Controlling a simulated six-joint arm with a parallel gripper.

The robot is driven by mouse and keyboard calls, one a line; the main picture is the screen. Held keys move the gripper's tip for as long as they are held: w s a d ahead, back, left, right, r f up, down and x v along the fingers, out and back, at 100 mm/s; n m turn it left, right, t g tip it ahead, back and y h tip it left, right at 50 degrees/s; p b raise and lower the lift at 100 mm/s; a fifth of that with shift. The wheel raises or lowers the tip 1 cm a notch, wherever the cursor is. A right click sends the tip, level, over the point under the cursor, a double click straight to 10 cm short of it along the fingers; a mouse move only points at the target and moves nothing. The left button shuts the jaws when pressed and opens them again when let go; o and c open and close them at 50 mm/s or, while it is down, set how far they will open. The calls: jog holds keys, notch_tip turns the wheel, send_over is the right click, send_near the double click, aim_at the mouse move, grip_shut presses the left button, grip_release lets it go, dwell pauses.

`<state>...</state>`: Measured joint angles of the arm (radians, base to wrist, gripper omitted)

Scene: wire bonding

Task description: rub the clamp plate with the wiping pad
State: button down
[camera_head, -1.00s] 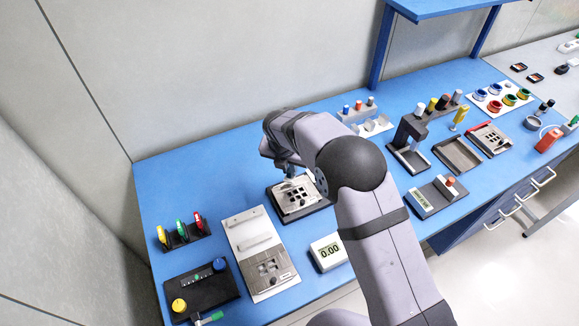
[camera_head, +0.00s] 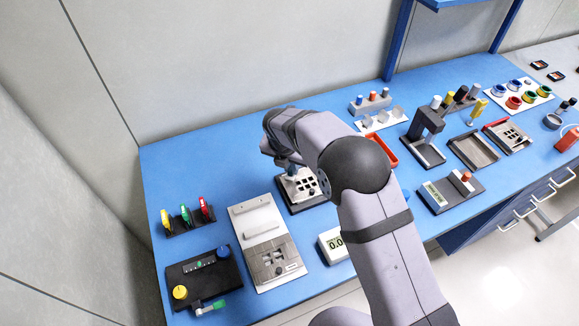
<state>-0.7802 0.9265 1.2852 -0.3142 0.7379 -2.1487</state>
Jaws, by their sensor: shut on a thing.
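A metal plate with square windows, which I take for the clamp plate (camera_head: 308,186), lies on a black base in the middle of the bench, partly behind my arm. My gripper (camera_head: 286,166) points down over the far left part of this plate. It is shut on a small blue-grey thing, which I take for the wiping pad (camera_head: 287,172). The pad is small in the view and partly hidden by my wrist. I cannot tell whether it touches the plate.
A grey jig (camera_head: 253,225) with a windowed block is at the front left, beside a black control box (camera_head: 203,277). A white display (camera_head: 330,243) is close to my arm. A red tray (camera_head: 383,149) is behind my elbow. The back left bench is clear.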

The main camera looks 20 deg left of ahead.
jog(key=shift+w+d+p, duration=0.4)
jog(key=shift+w+d, duration=0.5)
jog(key=shift+d, duration=0.1)
notch_tip(320, 180, up, 2)
jog(key=shift+w+r+p, duration=0.1)
jog(key=shift+r+p, duration=0.15)
jog(key=shift+p, duration=0.5)
jog(key=shift+r+p, duration=0.65)
jog(key=shift+r, duration=0.1)
notch_tip(320, 180, up, 4)
jog(key=p, duration=0.3)
jog(key=shift+r, duration=0.1)
